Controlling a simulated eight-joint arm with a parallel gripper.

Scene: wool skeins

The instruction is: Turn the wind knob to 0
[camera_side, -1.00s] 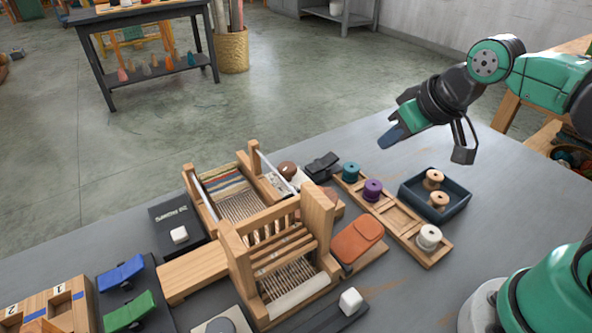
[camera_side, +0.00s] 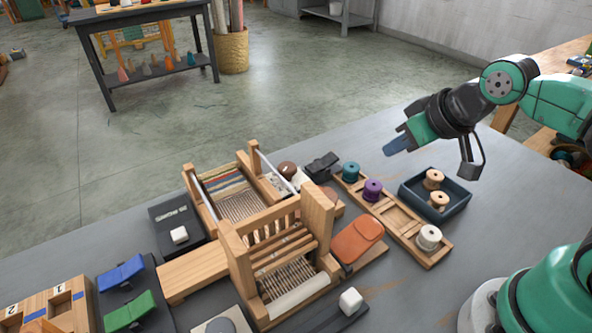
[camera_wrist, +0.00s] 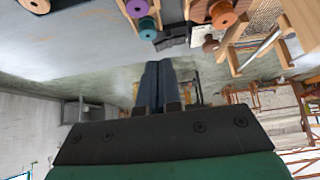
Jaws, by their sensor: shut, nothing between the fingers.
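The wooden loom (camera_side: 318,215) stands mid-table in the side view. A brown round knob (camera_side: 287,168) sits at its far side and also shows in the wrist view (camera_wrist: 210,44). A grey round disc (camera_side: 221,326) on a pale plate is cut off by the bottom edge of the side view. I cannot tell which is the wind knob, and no 0 mark is readable. My gripper (camera_side: 397,146) is in the air beyond the spool rack, away from both. In the wrist view its fingers (camera_wrist: 158,66) are together and empty.
A wooden rack (camera_side: 398,216) holds teal, purple and white spools. A dark tray (camera_side: 456,205) holds two wooden spools. An orange pad (camera_side: 358,239) lies beside the loom. Blue (camera_side: 121,272) and green (camera_side: 130,310) rockers and a black box (camera_side: 170,215) are at left.

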